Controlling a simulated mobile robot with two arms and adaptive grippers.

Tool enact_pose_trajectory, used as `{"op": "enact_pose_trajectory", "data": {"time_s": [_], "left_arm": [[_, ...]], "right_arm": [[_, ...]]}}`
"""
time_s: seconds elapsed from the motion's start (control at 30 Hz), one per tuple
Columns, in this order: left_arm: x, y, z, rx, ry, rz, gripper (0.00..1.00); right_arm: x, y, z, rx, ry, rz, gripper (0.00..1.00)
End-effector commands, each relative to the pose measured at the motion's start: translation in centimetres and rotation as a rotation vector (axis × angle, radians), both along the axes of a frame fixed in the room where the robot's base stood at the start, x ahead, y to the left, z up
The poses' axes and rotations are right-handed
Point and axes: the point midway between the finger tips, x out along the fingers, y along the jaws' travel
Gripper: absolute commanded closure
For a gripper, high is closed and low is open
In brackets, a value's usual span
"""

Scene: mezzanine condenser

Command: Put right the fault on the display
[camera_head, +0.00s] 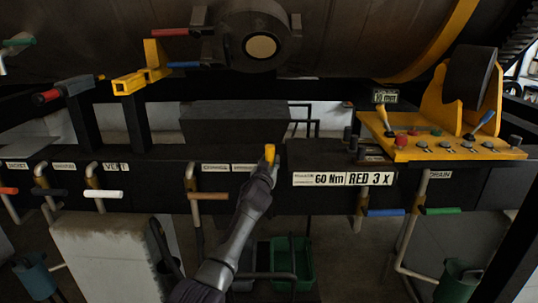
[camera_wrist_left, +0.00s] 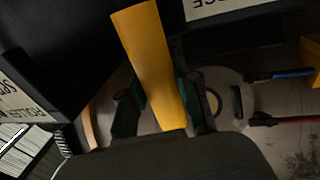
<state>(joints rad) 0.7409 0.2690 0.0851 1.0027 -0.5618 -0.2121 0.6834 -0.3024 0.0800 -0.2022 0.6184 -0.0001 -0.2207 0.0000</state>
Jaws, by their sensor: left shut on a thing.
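My left gripper (camera_head: 268,167) reaches up from the bottom middle and is shut on a yellow handle (camera_head: 270,153) in front of the black beam. The handle's mounting is hidden. A small display (camera_head: 384,97) stands at the back of the yellow console (camera_head: 440,150); its text is too small to read surely. My right gripper is not in view.
The black beam (camera_head: 225,185) carries labelled pipes with a white handle (camera_head: 102,194), brown handle (camera_head: 207,196), blue handle (camera_head: 385,212) and green handle (camera_head: 444,211). A plate (camera_head: 342,179) reads "60 Nm RED 3 X". A large round vessel (camera_head: 350,35) hangs above. A green bin (camera_head: 292,262) stands below.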

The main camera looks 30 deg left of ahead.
Motion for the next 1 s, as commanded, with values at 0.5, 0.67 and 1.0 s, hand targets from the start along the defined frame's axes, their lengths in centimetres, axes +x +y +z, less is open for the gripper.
{"op": "enact_pose_trajectory", "data": {"time_s": [0.5, 0.67, 1.0], "left_arm": [[0.69, 0.52, 0.47, -0.017, 0.026, 0.0, 0.59], [0.68, 0.46, 0.31, -0.018, 0.029, 0.0, 0.42], [0.31, 0.34, 0.17, -0.017, 0.03, 0.0, 0.42]], "right_arm": [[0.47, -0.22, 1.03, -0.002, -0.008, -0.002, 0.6], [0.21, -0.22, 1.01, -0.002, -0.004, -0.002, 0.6], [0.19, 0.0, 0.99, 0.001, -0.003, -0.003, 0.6]]}}
